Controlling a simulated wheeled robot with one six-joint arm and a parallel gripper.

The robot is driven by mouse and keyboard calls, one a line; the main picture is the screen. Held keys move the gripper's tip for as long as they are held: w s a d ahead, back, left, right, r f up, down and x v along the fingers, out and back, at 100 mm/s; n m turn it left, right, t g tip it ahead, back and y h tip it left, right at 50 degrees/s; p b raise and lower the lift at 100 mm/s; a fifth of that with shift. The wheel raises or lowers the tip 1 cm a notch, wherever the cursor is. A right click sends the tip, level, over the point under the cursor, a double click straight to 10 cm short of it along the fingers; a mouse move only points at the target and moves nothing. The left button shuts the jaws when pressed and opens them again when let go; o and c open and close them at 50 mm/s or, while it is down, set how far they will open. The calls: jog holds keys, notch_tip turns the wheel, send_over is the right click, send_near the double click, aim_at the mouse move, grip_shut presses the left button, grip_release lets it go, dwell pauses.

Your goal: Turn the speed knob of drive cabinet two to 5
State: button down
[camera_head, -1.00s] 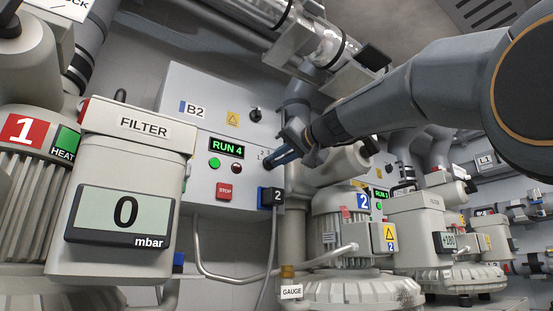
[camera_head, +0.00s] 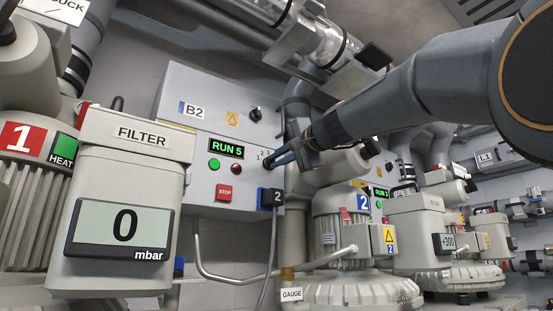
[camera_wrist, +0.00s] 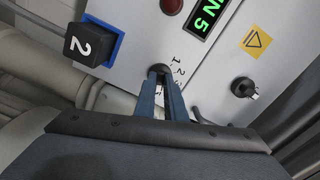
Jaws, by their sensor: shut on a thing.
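Drive cabinet two (camera_head: 200,120) is the grey panel labelled B2, with a blue-framed plug marked 2 (camera_head: 271,197) at its lower right. Its green display (camera_head: 226,149) reads RUN 5. My gripper (camera_head: 272,161) is at the cabinet's right side, its blue fingers closed on the speed knob. In the wrist view the dark round speed knob (camera_wrist: 160,70) sits between the fingertips (camera_wrist: 161,78), beside printed scale numbers. The fingers hide part of the knob and its scale, so its pointer cannot be made out. The display also shows in the wrist view (camera_wrist: 206,18).
A black rotary switch (camera_head: 254,114) sits above, with a green button (camera_head: 214,163), a dark red button (camera_head: 236,169) and a red STOP plate (camera_head: 224,192) on the panel. The filter housing (camera_head: 130,210) stands at left; pipes and a blower (camera_head: 340,235) crowd the right.

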jog(key=shift+f, duration=0.15)
jog(key=c, duration=1.8)
grip_release()
jog(key=shift+s+d, duration=0.1)
jog(key=shift+s, duration=0.05)
jog(key=b+v, duration=0.2)
jog(key=v, duration=0.5)
jog(key=shift+s+d+b, duration=0.15)
jog(key=shift+s+b, duration=0.1)
jog(key=shift+b, duration=0.05)
